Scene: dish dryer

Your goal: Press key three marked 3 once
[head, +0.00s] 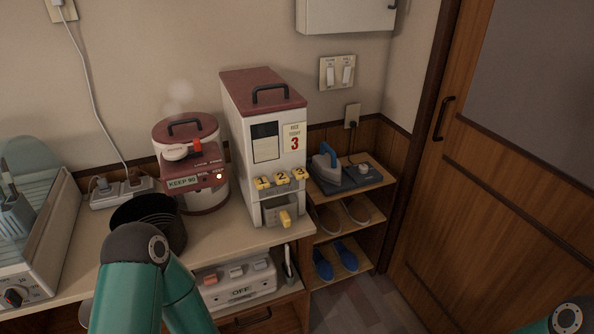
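The key marked 3 (299,173) is a small yellow key at the right end of a row on the front of a tall white dispenser (240,133) with a dark red top. The key marked 2 (282,177) is beside it, and the key marked 1 (262,183) is at the left end. A card reading "3" (294,143) is on the front above the keys. A yellow-handled drawer (283,217) is below them. My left arm shows at the lower left and a bit of my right arm at the lower right corner. Neither gripper is visible.
A red-and-white cooker (204,195) with steam above it stands left of the dispenser. A dark round vessel (155,213) is partly behind my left arm. A blue iron (328,161) rests on the shelf unit at right. A wooden door (500,190) is farther right.

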